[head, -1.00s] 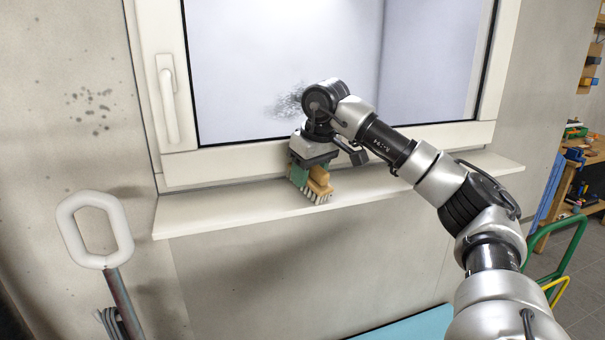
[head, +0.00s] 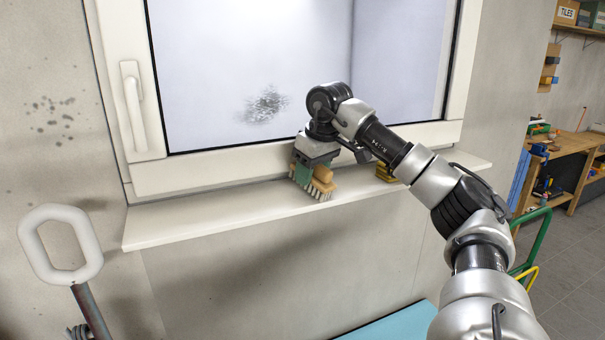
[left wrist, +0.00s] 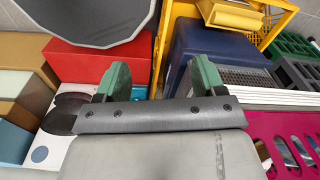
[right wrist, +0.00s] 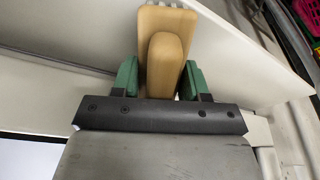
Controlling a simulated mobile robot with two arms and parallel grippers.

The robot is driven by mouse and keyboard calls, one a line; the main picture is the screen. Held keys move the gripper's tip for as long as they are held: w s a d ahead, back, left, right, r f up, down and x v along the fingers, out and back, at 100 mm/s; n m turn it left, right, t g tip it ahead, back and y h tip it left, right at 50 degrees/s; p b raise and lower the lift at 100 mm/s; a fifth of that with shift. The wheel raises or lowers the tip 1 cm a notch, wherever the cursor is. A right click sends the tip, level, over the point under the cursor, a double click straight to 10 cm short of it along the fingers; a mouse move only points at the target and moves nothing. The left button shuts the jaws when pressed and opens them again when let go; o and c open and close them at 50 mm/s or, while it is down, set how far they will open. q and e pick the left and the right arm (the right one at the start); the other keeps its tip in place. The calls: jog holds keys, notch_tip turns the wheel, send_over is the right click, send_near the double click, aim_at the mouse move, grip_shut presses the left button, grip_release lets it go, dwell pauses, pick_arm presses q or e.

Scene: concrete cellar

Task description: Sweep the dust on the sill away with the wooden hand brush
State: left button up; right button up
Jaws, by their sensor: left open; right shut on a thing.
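The wooden hand brush (head: 322,182) is held bristles down over the window sill (head: 200,217), near the sill's front edge. I cannot tell whether the bristles touch the sill. My right gripper (head: 311,168) is shut on the brush's handle. In the right wrist view the tan brush (right wrist: 165,22) sits between the green fingers. No dust can be made out on the bare sill; the part behind the brush and my arm is hidden. My left gripper (left wrist: 159,76) shows only in the left wrist view, open and empty.
A small yellow object (head: 385,173) stands on the sill right of the brush, partly behind my arm. A dark speckled patch (head: 265,104) shows on the window pane. A white loop handle (head: 60,243) stands at the left. A workbench (head: 567,155) is far right.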

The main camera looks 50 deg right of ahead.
jog(key=shift+a, duration=0.1)
jog(key=shift+w+r, duration=0.1)
jog(key=shift+r, duration=3)
